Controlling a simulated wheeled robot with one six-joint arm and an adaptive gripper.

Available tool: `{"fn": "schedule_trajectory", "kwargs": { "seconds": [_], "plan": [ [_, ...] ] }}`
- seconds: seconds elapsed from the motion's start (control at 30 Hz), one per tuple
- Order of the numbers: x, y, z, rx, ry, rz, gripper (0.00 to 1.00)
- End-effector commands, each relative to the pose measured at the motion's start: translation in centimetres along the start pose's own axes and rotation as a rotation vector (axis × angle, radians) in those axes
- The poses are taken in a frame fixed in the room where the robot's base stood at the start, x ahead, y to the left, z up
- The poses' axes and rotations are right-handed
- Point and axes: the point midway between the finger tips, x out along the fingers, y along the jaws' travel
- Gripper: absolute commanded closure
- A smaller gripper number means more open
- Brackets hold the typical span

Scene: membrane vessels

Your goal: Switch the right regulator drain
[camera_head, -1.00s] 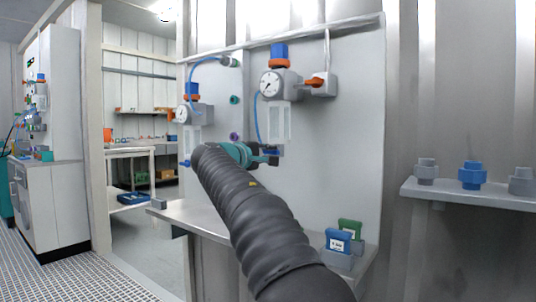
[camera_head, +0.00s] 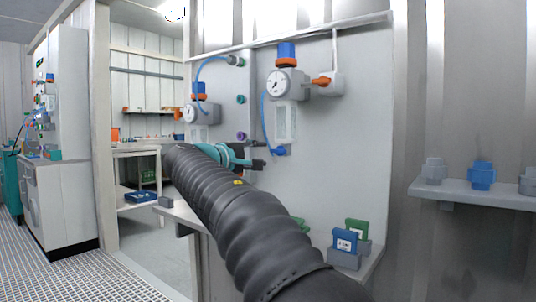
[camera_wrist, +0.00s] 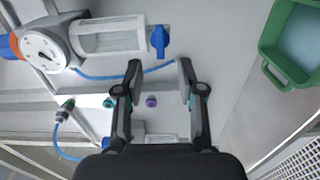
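The right regulator, with a white gauge (camera_head: 280,83) and a clear bowl (camera_head: 285,124), is on the grey wall panel. Its blue drain (camera_head: 282,151) sits at the bowl's lower end. In the wrist view the drain (camera_wrist: 159,42) is a blue winged knob, its wings across the bowl's long axis. My gripper (camera_wrist: 160,72) is open and empty. The knob shows just beyond and between its fingertips, with no contact visible. In the head view my gripper (camera_head: 262,154) is just left of the drain. The left regulator (camera_head: 200,113) is partly hidden low in the wrist view.
Blue tubing (camera_head: 264,122) loops beside the right bowl. An orange-handled valve (camera_head: 327,81) is at upper right. Blue (camera_head: 345,241) and green (camera_head: 356,230) labelled items stand on the bench below. A shelf with fittings (camera_head: 481,175) is at the right.

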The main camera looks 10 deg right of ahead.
Motion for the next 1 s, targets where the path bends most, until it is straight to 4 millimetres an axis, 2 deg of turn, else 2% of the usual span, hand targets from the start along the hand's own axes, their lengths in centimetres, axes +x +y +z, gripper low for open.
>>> {"fn": "schedule_trajectory", "kwargs": {
  "seconds": [0.1,0.3,0.77,0.87,0.97,1.0],
  "plan": [
    [-2.0,0.0,-0.1,-0.001,0.003,0.0,0.61],
    [-3.6,0.0,0.0,0.0,0.001,0.0,0.61],
    [-3.8,-0.3,-0.5,0.018,0.021,-0.015,0.61],
    [-3.8,-3.2,-1.5,0.022,0.057,-0.091,0.61],
    [-4.1,-7.9,-2.6,0.007,0.092,-0.2,0.61],
    [-4.5,-10.0,-2.8,0.003,0.106,-0.254,0.61]
  ]
}}
